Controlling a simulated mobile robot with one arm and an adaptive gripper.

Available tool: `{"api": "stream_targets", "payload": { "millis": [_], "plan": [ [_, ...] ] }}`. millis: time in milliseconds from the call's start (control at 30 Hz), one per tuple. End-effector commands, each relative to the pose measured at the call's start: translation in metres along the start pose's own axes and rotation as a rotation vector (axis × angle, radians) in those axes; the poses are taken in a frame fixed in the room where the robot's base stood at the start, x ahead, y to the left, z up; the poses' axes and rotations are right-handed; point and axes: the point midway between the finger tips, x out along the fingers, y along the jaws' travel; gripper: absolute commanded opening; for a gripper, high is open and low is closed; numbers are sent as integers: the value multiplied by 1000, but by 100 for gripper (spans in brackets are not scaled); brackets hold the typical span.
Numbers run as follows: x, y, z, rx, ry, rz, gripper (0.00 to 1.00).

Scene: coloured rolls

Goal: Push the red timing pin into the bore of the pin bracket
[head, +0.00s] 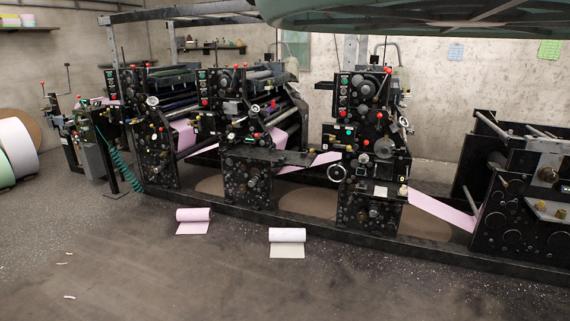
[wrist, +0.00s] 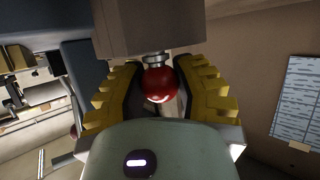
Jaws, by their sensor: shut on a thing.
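In the wrist view the red timing pin (wrist: 160,84) shows as a glossy red ball knob with a short silver neck. My gripper (wrist: 157,75), with yellow ridged fingers and dark pads, is shut on it, one finger on each side of the knob. The neck meets the edge of a plain grey-brown block (wrist: 150,28), which looks like the pin bracket. The bore and the pin's tip are hidden, so I cannot tell how deep the pin sits. In the head view neither my gripper nor this pin can be made out.
The head view shows a long black press (head: 372,150) with pink paper web (head: 440,208) running through it. Two paper rolls (head: 194,214) (head: 287,235) lie on the floor before it. The front floor is mostly clear. A printed sheet (wrist: 298,105) hangs at right in the wrist view.

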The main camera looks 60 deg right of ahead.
Motion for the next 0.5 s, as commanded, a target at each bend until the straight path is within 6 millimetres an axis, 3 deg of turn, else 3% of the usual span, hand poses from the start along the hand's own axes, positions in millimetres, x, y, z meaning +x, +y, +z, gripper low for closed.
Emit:
{"api": "stream_targets", "payload": {
  "millis": [500],
  "plan": [
    [-3, 2, -6, 1, 1, 3, 0]
  ]
}}
